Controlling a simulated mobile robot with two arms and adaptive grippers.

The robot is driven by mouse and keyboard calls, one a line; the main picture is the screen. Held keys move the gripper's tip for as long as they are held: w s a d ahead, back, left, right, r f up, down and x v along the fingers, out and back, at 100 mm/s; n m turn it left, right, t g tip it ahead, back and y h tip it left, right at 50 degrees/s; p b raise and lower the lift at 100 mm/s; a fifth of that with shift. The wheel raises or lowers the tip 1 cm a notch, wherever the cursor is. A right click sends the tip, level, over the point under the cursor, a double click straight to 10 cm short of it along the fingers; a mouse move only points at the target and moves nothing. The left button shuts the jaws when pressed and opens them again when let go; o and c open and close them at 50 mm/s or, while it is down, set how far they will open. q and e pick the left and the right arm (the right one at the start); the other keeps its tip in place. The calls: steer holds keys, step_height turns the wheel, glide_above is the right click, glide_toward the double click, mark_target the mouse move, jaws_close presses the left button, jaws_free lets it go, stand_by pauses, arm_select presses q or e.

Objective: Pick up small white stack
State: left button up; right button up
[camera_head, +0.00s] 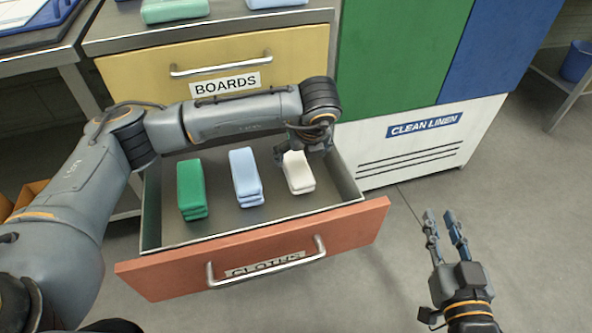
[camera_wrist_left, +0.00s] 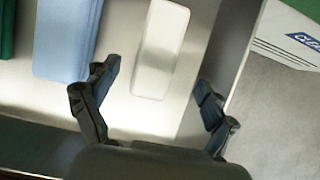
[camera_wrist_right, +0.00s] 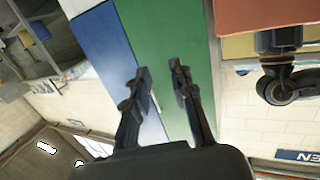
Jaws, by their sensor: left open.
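The small white stack (camera_head: 298,172) of folded cloths lies in the open drawer labelled CLOTHS, at the right of the row. It also shows in the left wrist view (camera_wrist_left: 160,50). My left gripper (camera_head: 303,146) is over the far part of the white stack, pointing down. In the left wrist view its open fingers (camera_wrist_left: 152,95) spread with the white stack between and beyond them, and nothing is held. My right gripper (camera_head: 443,220) is in the air right of the drawer, over the floor. Its two fingers stand apart and empty in the right wrist view (camera_wrist_right: 160,80).
A light blue stack (camera_head: 246,177) and a green stack (camera_head: 191,189) lie left of the white one in the drawer (camera_head: 222,225). The drawer's right wall (camera_head: 348,180) is close to the white stack. A white CLEAN LINEN bin (camera_head: 410,150) stands at the right.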

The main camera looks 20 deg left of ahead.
mark_target(297, 164)
arm_select(q)
steer(key=shift+x, duration=1.25)
steer(key=b+x, duration=0.1)
steer(key=x, duration=0.3)
steer(key=shift+a+f+b, duration=0.1)
steer(key=shift+a+b, duration=0.05)
steer(key=shift+b, duration=0.25)
steer(key=shift+f, duration=0.2)
steer(key=c, duration=1.3)
arm_select(e)
step_height(297, 164, up, 9)
steer(key=s+a+t+y, duration=0.1)
steer(key=t+y, duration=0.1)
steer(key=t, duration=0.3)
